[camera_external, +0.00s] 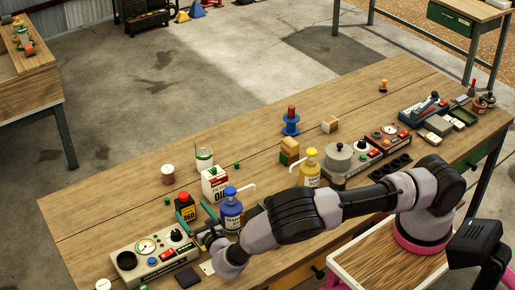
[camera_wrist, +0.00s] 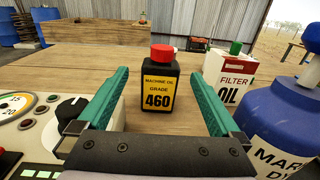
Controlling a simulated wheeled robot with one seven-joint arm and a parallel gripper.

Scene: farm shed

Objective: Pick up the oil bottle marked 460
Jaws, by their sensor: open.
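The oil bottle marked 460 (camera_wrist: 158,92) is black with a red cap and a yellow label reading "MACHINE OIL GRADE 460". It stands upright on the wooden table (camera_wrist: 185,70). In the external view the bottle (camera_external: 185,208) is at the table's left part. My gripper (camera_wrist: 161,90) is open, with green fingers on either side of the bottle in the wrist view. The bottle appears between or just beyond the fingertips; I cannot tell exactly how deep. No finger visibly touches it. In the external view my gripper (camera_external: 193,217) is low beside the bottle.
A blue bottle (camera_wrist: 285,115) stands close at right, with a white oil filter can (camera_wrist: 228,78) behind it. A gauge panel (camera_wrist: 35,120) is close at left. Other jars and devices crowd the table's near side. The table's far left area (camera_external: 110,190) is clear.

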